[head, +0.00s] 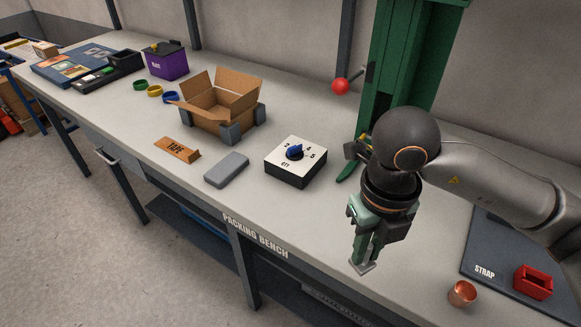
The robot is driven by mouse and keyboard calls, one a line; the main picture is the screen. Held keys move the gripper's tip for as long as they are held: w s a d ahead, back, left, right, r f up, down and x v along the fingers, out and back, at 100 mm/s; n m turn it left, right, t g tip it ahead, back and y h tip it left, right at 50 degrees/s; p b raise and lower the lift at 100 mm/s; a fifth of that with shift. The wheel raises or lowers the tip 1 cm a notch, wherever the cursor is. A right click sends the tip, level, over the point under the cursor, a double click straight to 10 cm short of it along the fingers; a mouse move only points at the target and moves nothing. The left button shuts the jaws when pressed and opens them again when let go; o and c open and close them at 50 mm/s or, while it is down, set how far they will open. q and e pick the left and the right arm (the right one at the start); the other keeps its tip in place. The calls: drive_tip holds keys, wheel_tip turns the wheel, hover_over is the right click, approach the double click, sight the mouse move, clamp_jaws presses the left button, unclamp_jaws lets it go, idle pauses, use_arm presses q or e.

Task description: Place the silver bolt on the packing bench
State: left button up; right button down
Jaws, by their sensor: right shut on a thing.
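My right gripper (362,262) points down over the front part of the packing bench (215,195), right of the dial box. It is shut on a small pale silver piece (362,267) at its fingertips, which I take to be the silver bolt. Its shape is mostly hidden by the fingers. The piece is close to the bench top near the front edge; I cannot tell whether it touches. My left gripper is not in view.
A dial box (295,162), grey block (227,169), tape piece (177,150) and open carton (220,105) stand to the left. A green press (400,60) is behind. A copper cup (462,293) and red box (533,281) are at the right.

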drive_tip(key=m, duration=0.4)
drive_tip(key=shift+s+a+r+b, duration=0.1)
drive_tip(key=shift+a+r+b, duration=0.2)
drive_tip(key=shift+a+r, duration=0.1)
drive_tip(key=m, duration=0.4)
drive_tip(key=shift+s+a+r, duration=0.15)
drive_tip(key=shift+a+r, duration=0.15)
drive_tip(key=shift+r, duration=0.05)
drive_tip(key=w+d+f+m, duration=0.1)
drive_tip(key=w+f, duration=0.1)
drive_tip(key=w, duration=0.2)
drive_tip(key=w+d+f+m, duration=0.1)
drive_tip(key=w+f+m, duration=0.1)
drive_tip(key=w+f, duration=0.1)
drive_tip(key=w+f+m+b, duration=0.1)
drive_tip(key=w+f, duration=0.1)
drive_tip(key=w, duration=0.2)
drive_tip(key=shift+w+d+f+m, duration=0.25)
drive_tip(key=shift+w+d+m, duration=0.15)
drive_tip(key=shift+w+d+f, duration=0.15)
drive_tip(key=shift+w+f, duration=0.4)
drive_tip(key=shift+f, duration=0.15)
wheel_tip(320, 180, down, 3)
drive_tip(key=shift+w+f, duration=0.1)
